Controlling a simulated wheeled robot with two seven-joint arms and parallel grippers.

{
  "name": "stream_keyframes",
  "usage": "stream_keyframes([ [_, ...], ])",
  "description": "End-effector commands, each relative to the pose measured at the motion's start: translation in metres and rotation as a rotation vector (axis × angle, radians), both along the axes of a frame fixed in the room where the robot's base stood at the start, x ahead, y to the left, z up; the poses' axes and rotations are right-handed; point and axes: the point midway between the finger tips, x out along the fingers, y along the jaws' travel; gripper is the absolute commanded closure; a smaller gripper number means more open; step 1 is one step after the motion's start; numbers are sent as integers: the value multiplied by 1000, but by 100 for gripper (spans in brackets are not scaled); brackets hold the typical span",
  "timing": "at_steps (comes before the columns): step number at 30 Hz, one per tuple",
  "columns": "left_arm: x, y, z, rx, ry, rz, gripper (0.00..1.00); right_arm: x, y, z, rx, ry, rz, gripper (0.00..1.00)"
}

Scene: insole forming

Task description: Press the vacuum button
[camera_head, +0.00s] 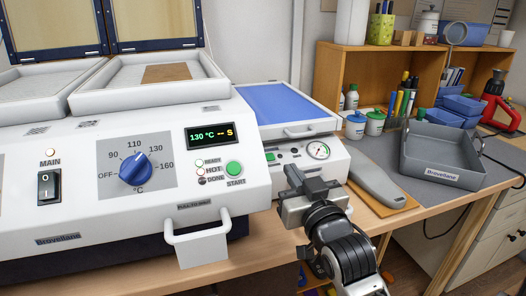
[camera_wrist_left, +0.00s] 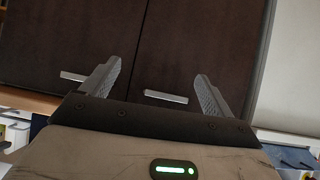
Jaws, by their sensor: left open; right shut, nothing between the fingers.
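The vacuum unit (camera_head: 330,158) is a white box with a blue top, just right of the large heater. Its front has a round pressure gauge (camera_head: 318,150) and a small green button (camera_head: 270,157), which I take for the vacuum button. My right gripper (camera_head: 290,176) is shut and empty, its fingertips in front of the unit's panel, a little below and right of that button. It covers part of the panel; I cannot tell whether it touches. My left gripper (camera_wrist_left: 155,88) is open and empty in the left wrist view, facing dark cabinet doors (camera_wrist_left: 185,60).
The heater (camera_head: 100,185) has a blue dial (camera_head: 135,169), a green START button (camera_head: 233,168) and a protruding handle (camera_head: 198,243) left of my right gripper. A grey tray (camera_head: 443,153) and a grey flat tool (camera_head: 375,175) lie to the right on the wooden table.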

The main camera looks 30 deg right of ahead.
Motion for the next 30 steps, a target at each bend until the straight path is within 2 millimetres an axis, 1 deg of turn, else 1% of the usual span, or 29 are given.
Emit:
stream_keyframes([
  [9,-14,0,-11,3,38,0,13,0,-1,1,-1,-3,-1,100],
  [13,-15,0,-11,4,44,-1,13,8,-2,3,-1,-4,-1,100],
  [17,-15,1,-8,5,44,-1,13,27,-7,7,-1,-5,0,100],
  [27,-9,3,3,10,31,2,13,97,-24,13,-1,-3,0,100],
  [28,-9,3,3,10,29,3,13,101,-25,10,0,-1,0,100],
  [30,-8,3,1,11,28,5,13,103,-25,-6,2,3,0,100],
])
